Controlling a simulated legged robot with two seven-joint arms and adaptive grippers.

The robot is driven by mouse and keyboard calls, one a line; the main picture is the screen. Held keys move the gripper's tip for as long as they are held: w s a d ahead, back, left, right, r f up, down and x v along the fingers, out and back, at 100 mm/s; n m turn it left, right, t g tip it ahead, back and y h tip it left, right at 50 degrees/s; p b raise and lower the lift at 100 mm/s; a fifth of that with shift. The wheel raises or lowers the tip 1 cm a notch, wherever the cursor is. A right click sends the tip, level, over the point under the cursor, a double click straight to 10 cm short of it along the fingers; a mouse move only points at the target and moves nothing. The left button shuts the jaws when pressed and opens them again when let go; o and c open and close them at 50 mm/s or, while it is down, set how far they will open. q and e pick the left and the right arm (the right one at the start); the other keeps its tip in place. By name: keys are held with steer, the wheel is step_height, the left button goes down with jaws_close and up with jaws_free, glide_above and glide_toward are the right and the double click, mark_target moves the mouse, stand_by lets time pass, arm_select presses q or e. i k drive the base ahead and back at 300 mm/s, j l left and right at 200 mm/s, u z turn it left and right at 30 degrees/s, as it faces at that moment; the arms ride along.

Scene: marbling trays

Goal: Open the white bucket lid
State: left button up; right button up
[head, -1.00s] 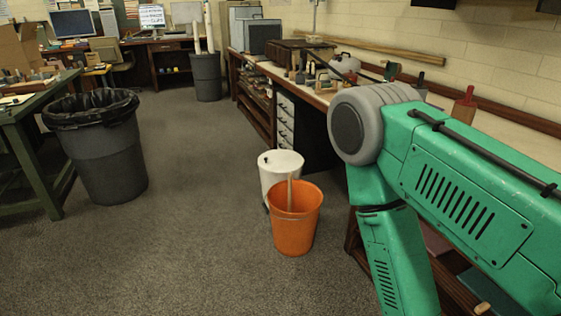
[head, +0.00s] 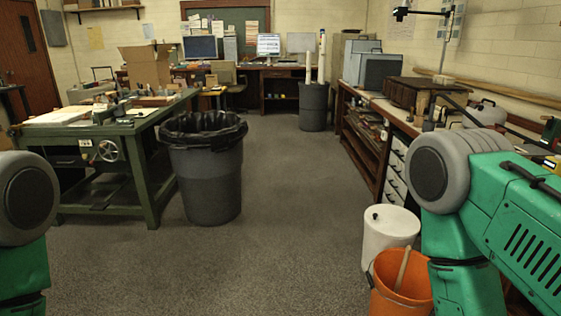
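The white bucket (head: 385,250) stands on the floor at the lower right in the head view, in front of the drawer unit. Its white lid (head: 391,223) is on top, with a small dark spot near its left edge. The orange bucket (head: 400,290) stands in front of it and hides part of its lower side. A wooden stick (head: 402,270) leans out of the orange bucket. Parts of my green arms show at the left and right edges. Neither gripper is in view.
A black-lined grey trash can (head: 207,180) stands left of centre beside a green workbench (head: 130,150). A long wooden bench (head: 360,150) with white drawers (head: 396,165) runs along the right wall. The carpeted floor between the trash can and the buckets is clear.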

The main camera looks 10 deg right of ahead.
mark_target(390, 220)
steer(key=i+z, duration=0.1)
steer(key=i, duration=0.9)
steer(key=i+j+z, duration=0.1)
steer(key=i, duration=0.85)
steer(key=i+z, duration=0.3)
steer(key=i, duration=0.15)
steer(key=i+j+z, duration=0.15)
steer(key=i+z, duration=0.15)
steer(key=i, duration=0.15)
steer(key=i+j+z, duration=0.3)
steer(key=i+l+z, duration=0.1)
steer(key=i+z, duration=0.15)
steer(key=z, duration=0.15)
steer(key=i+z, duration=0.45)
steer(key=z, duration=0.3)
steer(key=i+j+z, duration=0.15)
steer(key=z, duration=0.25)
steer(key=i+j, duration=0.05)
steer(key=i, duration=0.05)
